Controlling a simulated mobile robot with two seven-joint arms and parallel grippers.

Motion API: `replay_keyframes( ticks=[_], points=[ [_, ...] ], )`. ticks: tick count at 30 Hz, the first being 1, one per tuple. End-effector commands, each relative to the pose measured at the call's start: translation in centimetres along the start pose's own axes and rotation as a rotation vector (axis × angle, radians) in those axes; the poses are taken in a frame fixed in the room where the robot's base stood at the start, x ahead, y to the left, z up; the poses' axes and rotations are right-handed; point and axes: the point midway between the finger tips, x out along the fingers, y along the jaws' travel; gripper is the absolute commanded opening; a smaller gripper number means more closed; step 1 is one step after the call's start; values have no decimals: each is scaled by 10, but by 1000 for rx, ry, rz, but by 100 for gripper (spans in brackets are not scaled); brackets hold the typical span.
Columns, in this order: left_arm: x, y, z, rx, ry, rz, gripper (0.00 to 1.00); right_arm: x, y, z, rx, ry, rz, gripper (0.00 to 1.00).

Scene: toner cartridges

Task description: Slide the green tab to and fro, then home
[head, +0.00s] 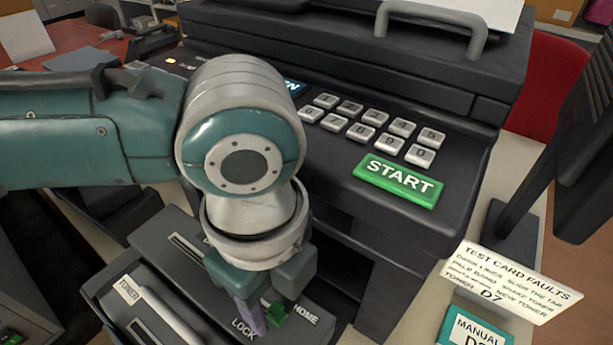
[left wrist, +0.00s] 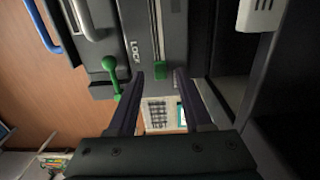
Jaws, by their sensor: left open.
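The green tab (head: 274,314) sits by the HOME label at the right end of a slot on the dark toner unit (head: 150,247). My left gripper (head: 258,320) hangs over that end, pointing down, with a purplish finger beside the tab. The arm and wrist hide part of the unit. In the left wrist view, the open left gripper (left wrist: 159,78) has the green tab (left wrist: 159,68) showing between its fingertips. I cannot tell whether either finger touches it. A green lever (left wrist: 111,72) stands beside the LOCK label, left of the fingers. My right gripper is out of view.
The printer's keypad (head: 372,128) and green START button (head: 398,180) are behind and right of my wrist. A test card (head: 510,282) and a teal manual (head: 475,330) are at the lower right.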

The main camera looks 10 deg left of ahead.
Motion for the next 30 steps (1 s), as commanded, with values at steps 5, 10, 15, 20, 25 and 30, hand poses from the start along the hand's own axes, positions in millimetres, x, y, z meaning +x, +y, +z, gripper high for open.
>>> replay_keyframes(
  ticks=[5,10,15,20,25,30],
  points=[
    [14,0,0,1,-1,0,50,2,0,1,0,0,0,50],
    [14,0,0,1,-1,-1,50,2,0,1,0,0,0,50],
    [14,0,0,1,-1,-1,41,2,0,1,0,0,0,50],
    [14,0,0,1,-1,-1,23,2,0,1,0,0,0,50],
    [14,0,0,1,-1,-1,4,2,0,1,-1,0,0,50],
    [14,0,0,1,-1,-1,0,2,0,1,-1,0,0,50]
  ],
)
